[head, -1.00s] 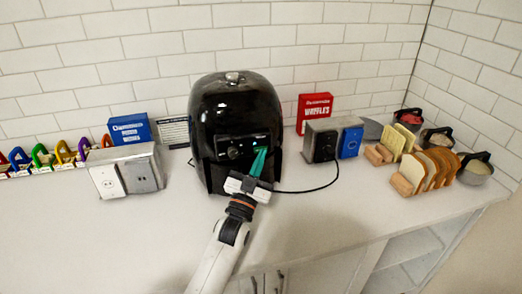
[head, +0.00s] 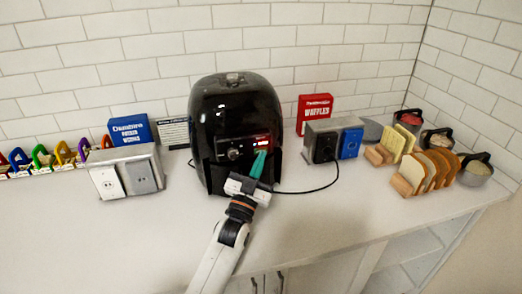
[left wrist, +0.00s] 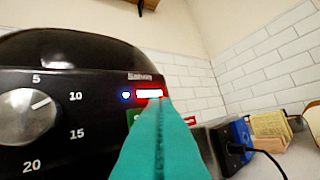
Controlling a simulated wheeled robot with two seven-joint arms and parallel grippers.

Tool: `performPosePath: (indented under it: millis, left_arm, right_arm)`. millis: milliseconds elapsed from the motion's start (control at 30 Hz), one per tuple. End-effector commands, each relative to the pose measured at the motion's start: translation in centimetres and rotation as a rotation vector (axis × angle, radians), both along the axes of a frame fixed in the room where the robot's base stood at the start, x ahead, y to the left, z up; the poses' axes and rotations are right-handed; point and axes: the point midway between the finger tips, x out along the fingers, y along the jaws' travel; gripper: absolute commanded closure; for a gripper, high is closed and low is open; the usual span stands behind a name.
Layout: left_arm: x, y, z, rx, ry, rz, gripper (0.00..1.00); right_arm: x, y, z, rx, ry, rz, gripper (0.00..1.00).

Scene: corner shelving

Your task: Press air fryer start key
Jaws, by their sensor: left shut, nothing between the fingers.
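The black air fryer (head: 232,110) stands upright on the counter against the tiled wall. In the left wrist view its front panel shows a numbered dial (left wrist: 28,118), a small blue-lit icon (left wrist: 126,96) and a bright white display with a red glow (left wrist: 149,93). A green patch, maybe the start key (left wrist: 138,117), shows just below the display, mostly hidden by my fingers. My left gripper (head: 260,160) is shut and empty, its teal fingertips (left wrist: 160,103) at the panel just below the display. I cannot tell whether they touch it. My right gripper is not in view.
Metal outlet boxes stand left (head: 127,174) and right (head: 331,142) of the fryer. A black cord (head: 308,190) runs to the right one. Bread racks (head: 405,187) and bowls (head: 477,168) stand farther right. The counter front (head: 330,215) is clear.

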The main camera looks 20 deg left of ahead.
Motion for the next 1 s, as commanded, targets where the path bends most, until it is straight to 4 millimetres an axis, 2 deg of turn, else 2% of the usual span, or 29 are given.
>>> performPosePath:
  millis: [467,1000]
  left_arm:
    - [-0.7,-0.5,0.0,-0.001,0.0,0.0,1.0]
    - [-4.6,-3.1,0.1,0.0,0.0,-0.001,1.0]
  right_arm:
    - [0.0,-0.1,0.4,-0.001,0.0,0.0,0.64]
    - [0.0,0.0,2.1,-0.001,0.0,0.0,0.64]
